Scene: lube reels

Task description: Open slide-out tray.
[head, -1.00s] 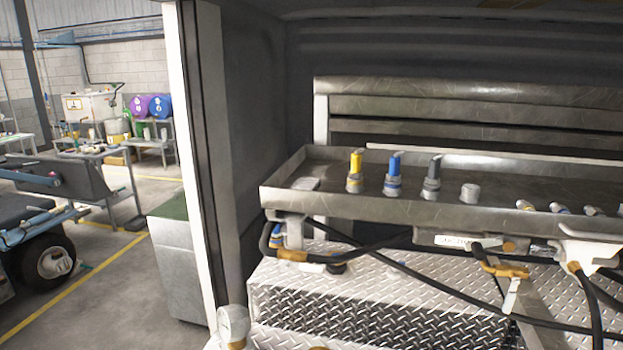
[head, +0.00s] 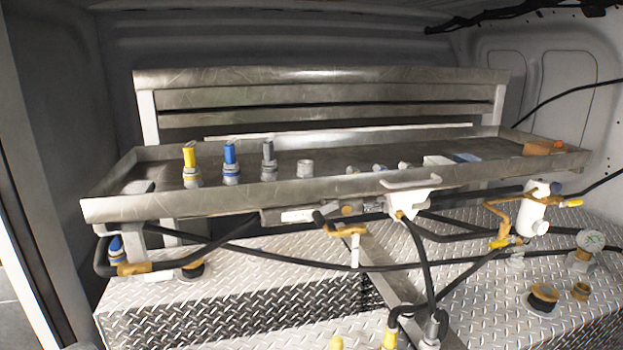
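The slide-out tray (head: 240,201) is a long, shallow grey metal tray with raised edges, in the middle of the head view. A pale handle (head: 411,182) sits on its front edge, right of the middle. Yellow, blue and dark grey fittings (head: 230,163) stand upright on the tray's left half, with a short pale cylinder (head: 305,168) beside them. Smaller fittings lie near its middle, and an orange-brown block (head: 543,147) lies at its right end. Neither of my grippers shows in this view.
Black hoses, brass valves and a white filter-like cylinder (head: 531,212) hang under the tray. Below is a diamond-plate tank (head: 230,285) with a gauge (head: 590,240) and caps at right. A slatted metal rack (head: 320,96) stands behind. The compartment's door frame (head: 22,190) bounds the left.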

